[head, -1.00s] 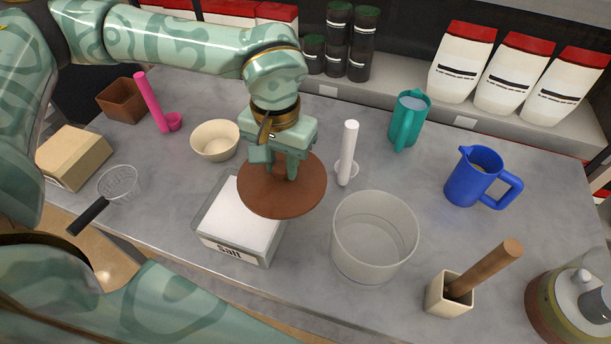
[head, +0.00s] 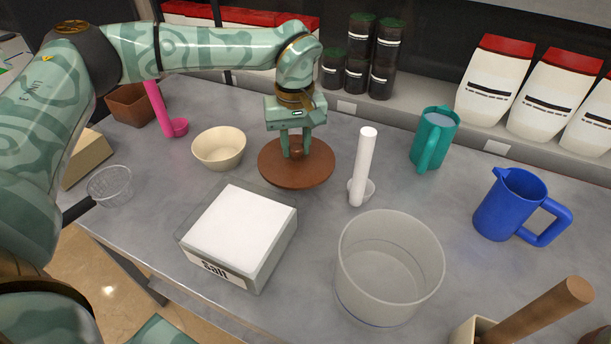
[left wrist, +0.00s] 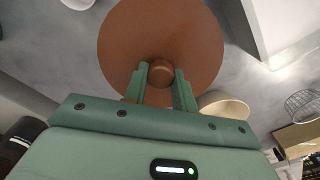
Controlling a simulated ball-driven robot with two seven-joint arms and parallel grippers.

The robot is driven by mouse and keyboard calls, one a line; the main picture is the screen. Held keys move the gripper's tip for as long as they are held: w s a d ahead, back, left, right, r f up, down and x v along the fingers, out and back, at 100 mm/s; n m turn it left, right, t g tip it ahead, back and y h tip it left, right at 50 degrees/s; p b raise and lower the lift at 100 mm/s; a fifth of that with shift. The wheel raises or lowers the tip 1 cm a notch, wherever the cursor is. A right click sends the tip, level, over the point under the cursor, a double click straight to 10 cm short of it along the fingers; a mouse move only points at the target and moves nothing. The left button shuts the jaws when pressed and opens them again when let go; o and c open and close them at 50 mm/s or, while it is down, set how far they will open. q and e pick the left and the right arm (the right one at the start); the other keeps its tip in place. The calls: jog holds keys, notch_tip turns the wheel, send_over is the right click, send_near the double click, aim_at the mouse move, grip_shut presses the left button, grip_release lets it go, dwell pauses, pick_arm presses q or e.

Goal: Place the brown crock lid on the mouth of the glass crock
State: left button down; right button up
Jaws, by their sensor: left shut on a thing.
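The brown crock lid (head: 296,172) is a round disc with a small knob, in the middle of the head view. My left gripper (head: 297,150) is shut on its knob from above. In the left wrist view the knob of the lid (left wrist: 165,40) sits between the two fingers (left wrist: 161,75). Whether the lid touches the counter or hangs just above it, I cannot tell. The glass crock (head: 388,268) stands open and empty at the front right, apart from the lid. My right gripper is not in view.
A salt box (head: 238,232) stands left of the crock. A white pestle-like rod (head: 364,165) stands between lid and crock. A cream bowl (head: 219,148) is left of the lid. A teal pitcher (head: 433,140), a blue jug (head: 515,205) and a wooden-handled tool (head: 545,310) are to the right.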

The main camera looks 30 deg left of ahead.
aim_at(297, 166)
pick_arm(q)
notch_tip(297, 166, down, 7)
jog(key=shift+r+b, duration=0.15)
jog(key=shift+b, duration=0.7)
jog(key=shift+r, duration=0.1)
jog(key=c, duration=1.1)
grip_release()
